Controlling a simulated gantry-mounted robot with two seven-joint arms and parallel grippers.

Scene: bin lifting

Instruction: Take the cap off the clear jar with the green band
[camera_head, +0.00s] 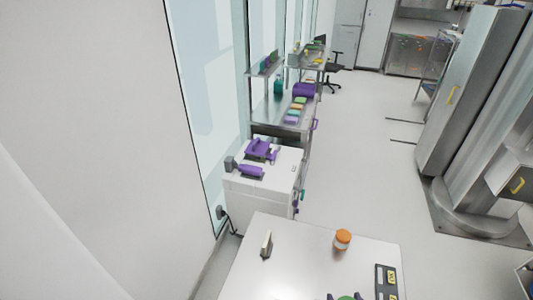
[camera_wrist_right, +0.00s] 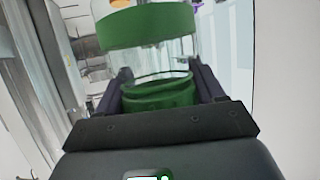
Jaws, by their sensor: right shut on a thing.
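The clear jar with the green band (camera_wrist_right: 150,27) fills the upper middle of the right wrist view, cut off by the top edge. My right gripper (camera_wrist_right: 162,82) is shut on the green cap (camera_wrist_right: 160,98), which sits between its two dark fingers. A clear rim shows just above the cap; I cannot tell whether cap and jar are still joined. In the head view only a sliver of my right gripper (camera_head: 345,297) shows at the bottom edge, with green between dark parts. My left gripper is in neither view.
An orange-capped jar (camera_head: 342,240) stands on the white table (camera_head: 300,255). An upright thin block (camera_head: 266,246) is to its left. A dark panel with yellow marks (camera_head: 386,281) lies at the right edge. A white cabinet (camera_head: 265,185) with purple items stands behind.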

